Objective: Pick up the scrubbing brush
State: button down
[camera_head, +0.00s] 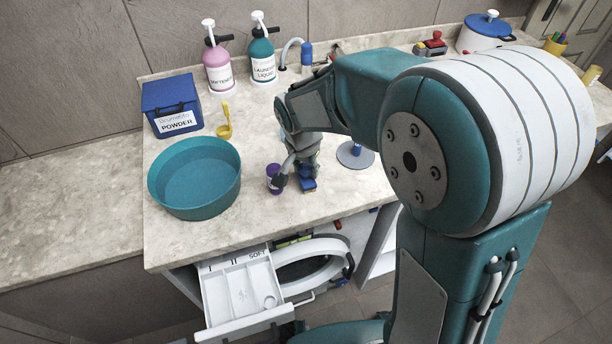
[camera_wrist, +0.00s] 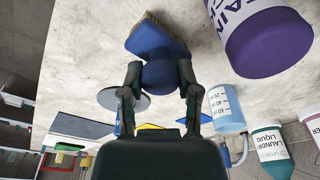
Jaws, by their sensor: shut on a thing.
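The scrubbing brush is blue with pale bristles and a round knob. In the wrist view the brush (camera_wrist: 155,42) is between my fingers, with its bristle edge towards the top of the picture. My gripper (camera_wrist: 160,78) is shut on the knob, one finger on each side. In the head view my gripper (camera_head: 303,168) is low over the counter near its front edge, and the brush (camera_head: 308,186) shows just below it, partly hidden by the fingers. I cannot tell whether the bristles touch the counter.
A purple-lidded container (camera_head: 273,174) stands close to the left of my gripper; it also shows in the wrist view (camera_wrist: 268,45). A teal basin (camera_head: 195,205) is further left. A grey disc-based item (camera_head: 357,158) is to the right. An open white drawer (camera_head: 240,290) juts out below.

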jog(key=shift+r, duration=0.6)
jog(key=s+d+r, duration=0.4)
jog(key=s+r, duration=0.7)
jog(key=s, duration=0.2)
jog(key=shift+s+r, duration=0.3)
jog(key=shift+r, duration=0.1)
